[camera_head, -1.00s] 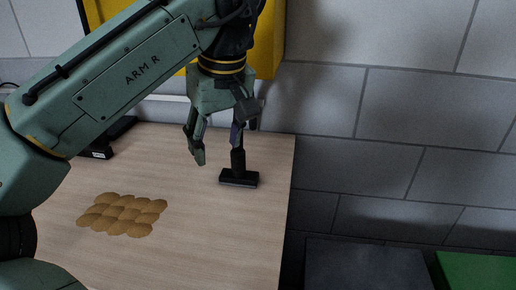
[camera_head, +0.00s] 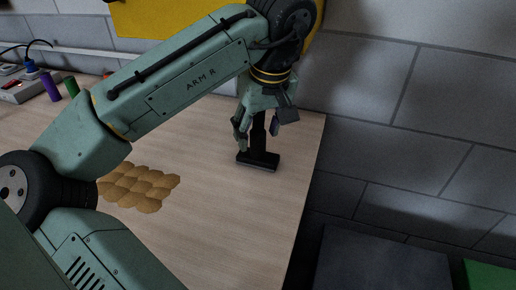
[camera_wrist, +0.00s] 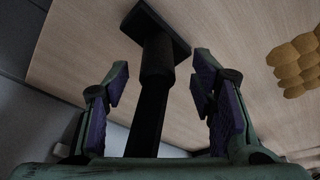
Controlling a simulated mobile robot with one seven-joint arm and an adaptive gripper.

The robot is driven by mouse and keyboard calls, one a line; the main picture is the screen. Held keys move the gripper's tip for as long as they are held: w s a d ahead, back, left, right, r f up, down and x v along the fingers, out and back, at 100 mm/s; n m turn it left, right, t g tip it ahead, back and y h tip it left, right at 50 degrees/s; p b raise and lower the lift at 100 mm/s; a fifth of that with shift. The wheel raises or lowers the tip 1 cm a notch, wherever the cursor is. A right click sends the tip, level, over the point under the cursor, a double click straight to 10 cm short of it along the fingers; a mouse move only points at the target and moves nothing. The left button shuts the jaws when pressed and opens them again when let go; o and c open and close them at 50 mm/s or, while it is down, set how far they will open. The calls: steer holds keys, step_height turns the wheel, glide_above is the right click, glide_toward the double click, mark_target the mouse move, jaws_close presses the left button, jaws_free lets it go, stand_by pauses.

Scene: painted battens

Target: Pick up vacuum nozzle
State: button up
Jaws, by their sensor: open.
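The black vacuum nozzle (camera_head: 258,159) stands upright on the wooden table near its right edge, with its flat foot on the surface and its tube pointing up. My gripper (camera_head: 257,138) is open and comes down from above, with its fingers around the tube and apart from it. In the wrist view, the nozzle (camera_wrist: 157,62) runs between the two purple-padded fingers of my gripper (camera_wrist: 160,88). A gap shows on each side of the tube there. The top of the tube is hidden by my gripper in the head view.
A brown honeycomb-patterned mat (camera_head: 140,186) lies on the table (camera_head: 215,215) left of the nozzle. A power strip (camera_head: 22,88), a purple cylinder (camera_head: 50,87) and a green cylinder (camera_head: 71,87) are at the far left. A grey block wall (camera_head: 440,100) stands behind.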

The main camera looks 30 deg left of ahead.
mark_target(256, 156)
steer(key=shift+x, duration=1.45)
steer(key=shift+d, duration=0.1)
steer(key=shift+c, duration=0.2)
jaws_close()
